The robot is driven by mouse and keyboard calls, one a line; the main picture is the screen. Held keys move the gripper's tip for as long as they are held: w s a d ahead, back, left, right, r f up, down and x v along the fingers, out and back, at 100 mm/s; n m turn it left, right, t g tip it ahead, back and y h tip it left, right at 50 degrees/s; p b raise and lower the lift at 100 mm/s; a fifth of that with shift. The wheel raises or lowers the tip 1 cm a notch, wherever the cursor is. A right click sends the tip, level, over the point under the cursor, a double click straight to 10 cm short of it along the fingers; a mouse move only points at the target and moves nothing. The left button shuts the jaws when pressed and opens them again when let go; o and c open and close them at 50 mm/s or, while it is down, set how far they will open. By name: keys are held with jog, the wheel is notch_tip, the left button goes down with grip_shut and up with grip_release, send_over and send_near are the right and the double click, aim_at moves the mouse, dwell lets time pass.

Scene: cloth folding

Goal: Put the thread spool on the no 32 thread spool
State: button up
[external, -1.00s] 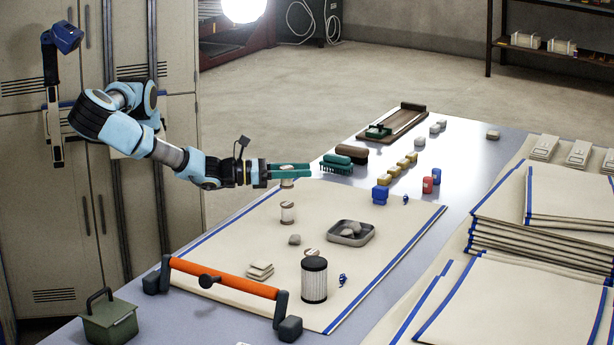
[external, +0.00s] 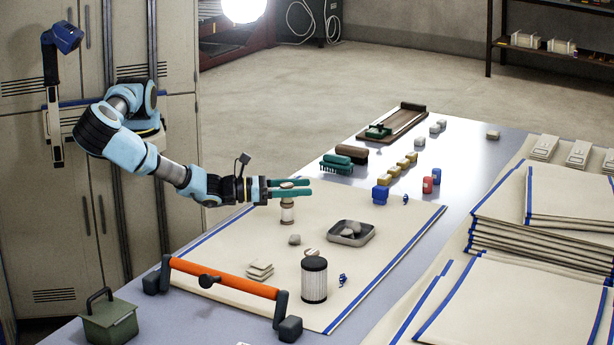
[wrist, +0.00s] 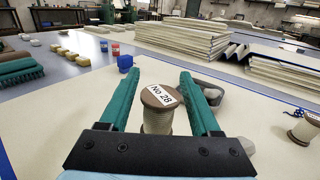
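My gripper (external: 310,188) has teal fingers and is closed around a thread spool. The lower spool's label is hidden. A third spool (wrist: 306,128) stands at the right of the wrist view; its label is too small to read.
A grey tray with stones (external: 351,238) lies to the right. A dark-topped cylinder (external: 314,280), folded cloth pieces (external: 260,271) and an orange-handled bar (external: 222,279) are nearer the camera. Green brush (external: 338,163) and coloured blocks (external: 380,195) sit farther back.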

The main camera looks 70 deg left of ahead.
jog(key=shift+o, duration=0.4)
jog(key=shift+r, duration=0.1)
jog(key=shift+s, duration=0.15)
jog(key=s, duration=0.3)
jog(key=s+a+b, duration=0.1)
jog(key=s, duration=0.3)
jog(key=s+a, duration=0.1)
jog(key=s, duration=0.3)
jog(key=shift+s+a, duration=0.2)
jog(key=shift+s, duration=0.05)
jog(key=shift+w, duration=0.1)
